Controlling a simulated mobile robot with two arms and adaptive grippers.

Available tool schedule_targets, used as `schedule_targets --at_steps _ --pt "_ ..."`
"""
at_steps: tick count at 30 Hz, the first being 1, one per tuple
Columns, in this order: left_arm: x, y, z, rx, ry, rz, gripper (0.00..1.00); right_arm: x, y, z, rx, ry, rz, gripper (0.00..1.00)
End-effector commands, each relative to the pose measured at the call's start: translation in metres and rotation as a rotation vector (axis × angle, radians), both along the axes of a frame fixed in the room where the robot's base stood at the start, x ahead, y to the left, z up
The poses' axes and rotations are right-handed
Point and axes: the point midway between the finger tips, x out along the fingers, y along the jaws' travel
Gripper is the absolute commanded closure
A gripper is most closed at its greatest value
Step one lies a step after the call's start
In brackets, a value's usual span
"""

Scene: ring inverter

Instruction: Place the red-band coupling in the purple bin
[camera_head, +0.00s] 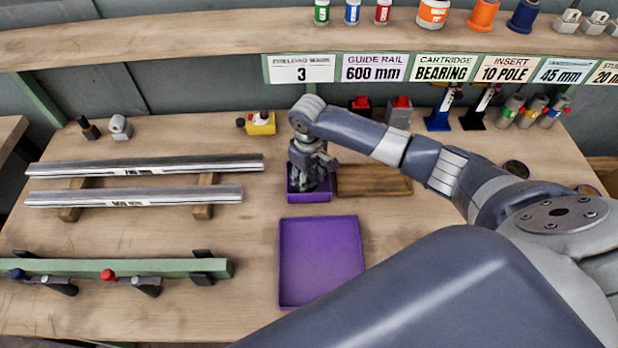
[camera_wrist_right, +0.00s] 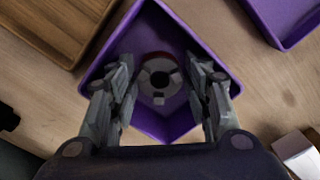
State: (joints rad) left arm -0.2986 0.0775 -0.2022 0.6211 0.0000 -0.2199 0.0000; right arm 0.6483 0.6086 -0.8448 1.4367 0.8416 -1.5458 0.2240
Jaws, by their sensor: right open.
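The red-band coupling (camera_wrist_right: 149,72) shows in the right wrist view as a round dark grey piece with a central hole and a reddish edge. It is inside the small purple bin (camera_wrist_right: 165,129), between my finger pads with gaps on both sides. My right gripper (camera_wrist_right: 160,92) is open around it. In the head view my right gripper (camera_head: 311,178) points down into the small purple bin (camera_head: 310,197) and hides most of its inside. My left gripper is not in view.
A larger, empty purple tray (camera_head: 321,262) lies in front of the bin. A wooden tray (camera_head: 374,181) sits close on its right. Metal rails (camera_head: 145,166) on wooden blocks and a green bar (camera_head: 120,267) lie left. Small parts line the back; bare table separates the rails and bin.

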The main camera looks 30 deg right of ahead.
Motion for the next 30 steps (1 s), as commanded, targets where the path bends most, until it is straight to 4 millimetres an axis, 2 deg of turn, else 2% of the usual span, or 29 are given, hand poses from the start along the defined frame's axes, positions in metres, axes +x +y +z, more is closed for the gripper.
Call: schedule_targets --at_steps 5,12,18,22,30 --pt "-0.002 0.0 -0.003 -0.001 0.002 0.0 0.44 0.002 0.0 0.028 0.001 -0.006 0.001 0.55" --pt "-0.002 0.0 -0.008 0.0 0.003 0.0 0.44 0.002 0.001 0.08 0.002 -0.006 0.001 0.55" --pt "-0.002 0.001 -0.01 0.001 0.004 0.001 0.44 0.001 0.001 0.11 0.001 -0.003 -0.001 0.55" --pt "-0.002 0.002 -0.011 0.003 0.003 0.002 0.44 0.0 0.002 0.118 0.002 -0.002 0.0 0.55" --pt "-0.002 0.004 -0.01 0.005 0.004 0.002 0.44 0.0 0.001 0.12 0.001 -0.001 0.0 0.55"
